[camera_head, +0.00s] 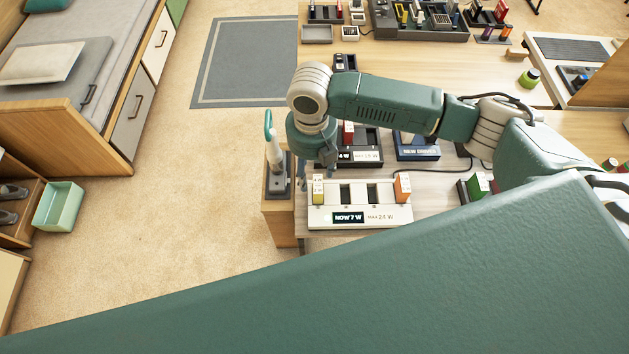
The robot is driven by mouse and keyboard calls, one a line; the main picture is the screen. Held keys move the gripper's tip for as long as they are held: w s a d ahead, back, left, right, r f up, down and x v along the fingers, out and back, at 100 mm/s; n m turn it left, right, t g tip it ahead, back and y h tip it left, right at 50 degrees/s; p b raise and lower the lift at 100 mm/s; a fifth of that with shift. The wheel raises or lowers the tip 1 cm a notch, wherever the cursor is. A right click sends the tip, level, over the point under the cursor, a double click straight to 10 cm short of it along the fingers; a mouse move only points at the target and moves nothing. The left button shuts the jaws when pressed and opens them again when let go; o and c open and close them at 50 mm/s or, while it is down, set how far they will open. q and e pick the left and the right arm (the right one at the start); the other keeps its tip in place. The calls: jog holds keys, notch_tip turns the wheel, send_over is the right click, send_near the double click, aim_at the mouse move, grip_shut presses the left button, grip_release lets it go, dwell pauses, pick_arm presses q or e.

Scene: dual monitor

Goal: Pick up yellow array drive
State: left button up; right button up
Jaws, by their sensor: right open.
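A yellow drive (318,190) with a pale top stands upright in the left slot of a white dock (380,215). The dock's display reads "NOW 7 W", with "MAX 24 W" beside it. My right gripper (316,168) points down just behind the yellow drive, open. Its fingers are small and partly hidden by its own wrist, and I cannot tell whether they touch the drive. An orange drive (402,187) stands in the dock's right slot. Two dark slots between them are empty. My left gripper is out of view.
A dark dock with a red drive (348,134) and a blue dock (417,147) stand behind the white one. A green drive (478,185) is to the right. A grey stand (277,178) is close on the left. More docks (420,33) stand at the back.

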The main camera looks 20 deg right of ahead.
aim_at(315, 184)
jog(key=f, duration=0.2)
jog(key=shift+s+f, duration=0.35)
jog(key=shift+f, duration=0.05)
jog(key=shift+w+f+p, duration=0.1)
jog(key=shift+f+p, duration=0.25)
jog(key=shift+p, duration=0.05)
jog(key=f, duration=0.1)
jog(key=f+p, duration=0.1)
jog(key=f, duration=0.2)
jog(key=shift+d+f+p, duration=0.15)
jog(key=shift+d+p, duration=0.1)
jog(key=shift+p, duration=0.1)
jog(key=shift+f, duration=0.3)
jog(key=c, duration=1.3)
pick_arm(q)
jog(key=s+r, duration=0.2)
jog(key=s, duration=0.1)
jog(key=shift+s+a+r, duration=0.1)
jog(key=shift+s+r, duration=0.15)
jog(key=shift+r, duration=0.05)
pick_arm(e)
jog(key=shift+o, duration=0.2)
